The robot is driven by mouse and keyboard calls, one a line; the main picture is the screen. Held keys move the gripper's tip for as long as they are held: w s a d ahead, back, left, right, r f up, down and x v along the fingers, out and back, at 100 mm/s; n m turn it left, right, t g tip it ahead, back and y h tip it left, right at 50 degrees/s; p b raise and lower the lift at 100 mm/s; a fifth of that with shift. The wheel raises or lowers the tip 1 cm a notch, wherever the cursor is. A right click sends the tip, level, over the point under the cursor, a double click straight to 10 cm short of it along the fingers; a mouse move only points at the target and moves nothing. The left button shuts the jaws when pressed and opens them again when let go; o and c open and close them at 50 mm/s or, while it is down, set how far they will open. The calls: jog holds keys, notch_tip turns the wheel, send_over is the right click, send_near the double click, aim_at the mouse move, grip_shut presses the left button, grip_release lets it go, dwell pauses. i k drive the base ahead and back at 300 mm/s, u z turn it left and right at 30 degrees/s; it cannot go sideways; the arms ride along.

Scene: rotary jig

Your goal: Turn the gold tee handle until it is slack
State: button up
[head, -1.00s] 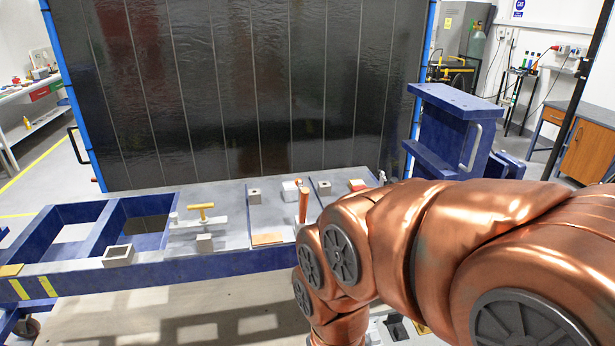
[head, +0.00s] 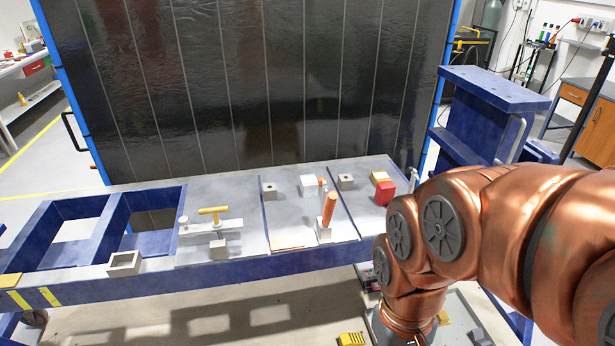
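The gold tee handle (head: 213,211) sits on top of a pale grey fixture (head: 210,228) on the left part of the bench's grey top. Its crossbar lies roughly level, running left to right in the picture. I cannot tell from this view whether it is tight or slack. My copper arm comes in from the right and bends down in front of the bench, well to the right of the handle. My gripper is not visible; the arm's lower end runs out at the bottom of the frame. Nothing of mine touches the handle.
An orange upright handle (head: 328,208) stands on a fixture right of the tee handle. Small grey blocks and a red block (head: 384,192) sit on the blue bench (head: 100,283). A dark panel (head: 260,90) rises behind. A blue stand (head: 490,100) is at right.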

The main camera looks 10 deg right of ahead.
aim_at(217, 223)
jog(key=k, duration=1.3)
jog(key=u, duration=0.55)
jog(key=i, duration=0.5)
jog(key=u, duration=0.9)
jog(key=i, duration=0.7)
jog(key=z, duration=0.5)
jog(key=i, duration=0.65)
jog(key=z, duration=0.55)
